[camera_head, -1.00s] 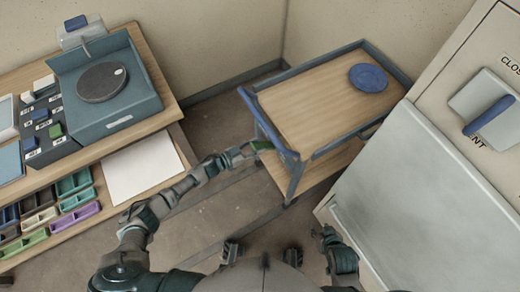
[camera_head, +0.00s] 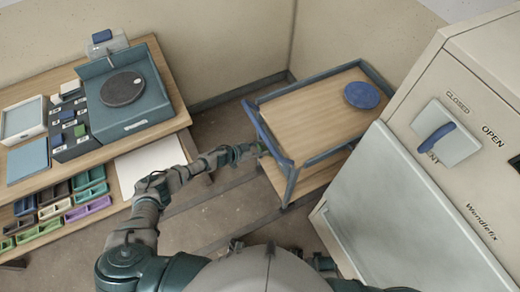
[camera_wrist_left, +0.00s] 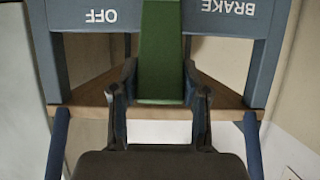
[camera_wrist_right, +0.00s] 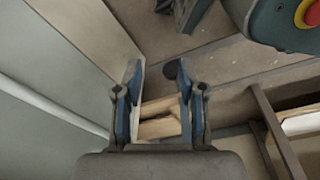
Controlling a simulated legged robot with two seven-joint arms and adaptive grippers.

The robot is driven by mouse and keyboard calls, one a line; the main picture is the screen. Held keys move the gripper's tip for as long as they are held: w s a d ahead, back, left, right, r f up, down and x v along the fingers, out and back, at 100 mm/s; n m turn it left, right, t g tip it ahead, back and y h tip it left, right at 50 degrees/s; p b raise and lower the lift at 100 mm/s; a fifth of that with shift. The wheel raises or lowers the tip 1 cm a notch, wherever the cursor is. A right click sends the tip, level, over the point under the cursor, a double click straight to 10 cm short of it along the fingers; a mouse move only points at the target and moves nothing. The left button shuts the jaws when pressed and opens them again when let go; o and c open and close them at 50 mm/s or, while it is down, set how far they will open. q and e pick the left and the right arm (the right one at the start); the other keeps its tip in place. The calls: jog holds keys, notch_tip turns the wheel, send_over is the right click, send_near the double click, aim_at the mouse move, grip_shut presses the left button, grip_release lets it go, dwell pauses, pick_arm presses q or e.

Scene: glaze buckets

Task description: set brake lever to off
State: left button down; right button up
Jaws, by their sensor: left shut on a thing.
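The brake lever is a green bar on the blue-framed cart (camera_head: 300,157). In the left wrist view the lever (camera_wrist_left: 160,50) stands between the upside-down labels OFF, at left, and BRAKE, at right. My left gripper (camera_wrist_left: 159,85) is shut on the lever, one finger on each side. In the head view this gripper (camera_head: 256,152) is at the cart's near left corner, and the lever is mostly hidden there. My right gripper (camera_wrist_right: 160,85) is open and empty, low beside the pale cabinet.
A blue disc (camera_head: 362,95) lies on the cart top. A kiln-like cabinet (camera_head: 410,215) with a blue handle (camera_head: 437,137) stands close at right. A wooden bench (camera_head: 172,125) with a wheel (camera_head: 122,89) and coloured trays is at left. Floor shows between bench and cart.

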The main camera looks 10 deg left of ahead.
aim_at(266, 149)
pick_arm(q)
jog(key=w+d+r+y+p, duration=0.1)
jog(key=p, duration=0.1)
jog(key=shift+r+g+p, duration=0.2)
jog(key=shift+g+p, duration=0.2)
jog(key=y+p, duration=0.1)
jog(key=w+d+g+y+p, duration=0.1)
jog(key=p, duration=0.1)
jog(key=shift+d+r, duration=0.15)
jog(key=shift+d, duration=0.1)
jog(key=shift+d+g+y+p, duration=0.1)
jog(key=shift+g+y+p, duration=0.2)
jog(key=shift+p, duration=0.15)
pick_arm(e)
jog(key=s+d+f, duration=0.1)
jog(key=s+f, duration=0.2)
jog(key=s, duration=0.4)
jog(key=s+d+f, duration=0.2)
jog(key=s, duration=0.6)
jog(key=shift+f+g, duration=0.4)
pick_arm(q)
jog(key=shift+w, duration=0.1)
pick_arm(e)
jog(key=shift+s, duration=0.1)
pick_arm(q)
jog(key=c, duration=0.6)
grip_release()
jog(key=shift+f, duration=0.25)
jog(key=shift+o, duration=0.2)
jog(key=shift+w+d, duration=0.1)
